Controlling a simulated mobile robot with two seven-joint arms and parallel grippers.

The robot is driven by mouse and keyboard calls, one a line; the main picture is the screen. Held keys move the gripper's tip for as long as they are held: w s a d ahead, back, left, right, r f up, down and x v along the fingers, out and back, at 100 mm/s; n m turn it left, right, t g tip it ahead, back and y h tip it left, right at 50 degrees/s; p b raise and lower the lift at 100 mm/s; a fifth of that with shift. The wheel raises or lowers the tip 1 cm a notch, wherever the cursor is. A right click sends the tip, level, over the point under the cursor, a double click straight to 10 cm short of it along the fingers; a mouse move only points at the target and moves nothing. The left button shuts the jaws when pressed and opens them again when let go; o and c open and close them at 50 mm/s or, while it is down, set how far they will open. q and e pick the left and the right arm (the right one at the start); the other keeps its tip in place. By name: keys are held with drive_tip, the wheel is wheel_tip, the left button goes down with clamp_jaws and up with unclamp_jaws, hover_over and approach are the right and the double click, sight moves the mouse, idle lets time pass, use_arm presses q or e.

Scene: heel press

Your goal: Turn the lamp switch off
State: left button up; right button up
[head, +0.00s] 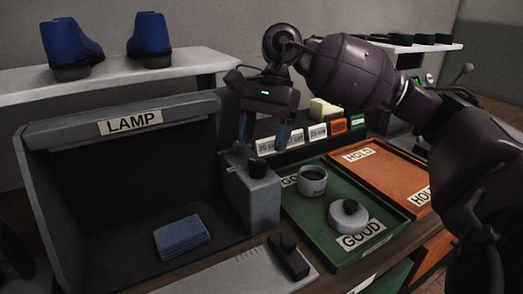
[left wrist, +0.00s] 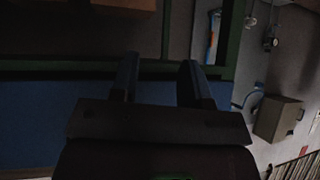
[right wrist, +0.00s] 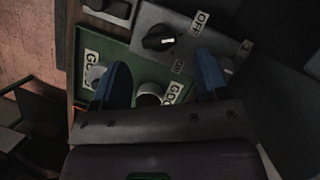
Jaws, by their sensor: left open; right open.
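The lamp booth (head: 120,121) is a grey hood labelled LAMP, with a dark interior. A grey switch box (head: 254,203) stands at its right side with a black knob (head: 257,168) on top. In the right wrist view the knob (right wrist: 159,40) lies near an OFF label (right wrist: 198,20); a second label (right wrist: 178,67) is too small to read. I cannot tell the knob's setting. My right gripper (head: 264,135) is open and empty above the back of the box, apart from the knob. My left gripper (left wrist: 160,78) is open and empty in the left wrist view.
A folded blue cloth (head: 181,236) lies in the booth. Blue shoes (head: 152,40) stand on a shelf behind.

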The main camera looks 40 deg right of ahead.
drive_tip(key=v, duration=0.6)
drive_tip(key=shift+r, duration=0.25)
drive_tip(key=shift+d, duration=0.15)
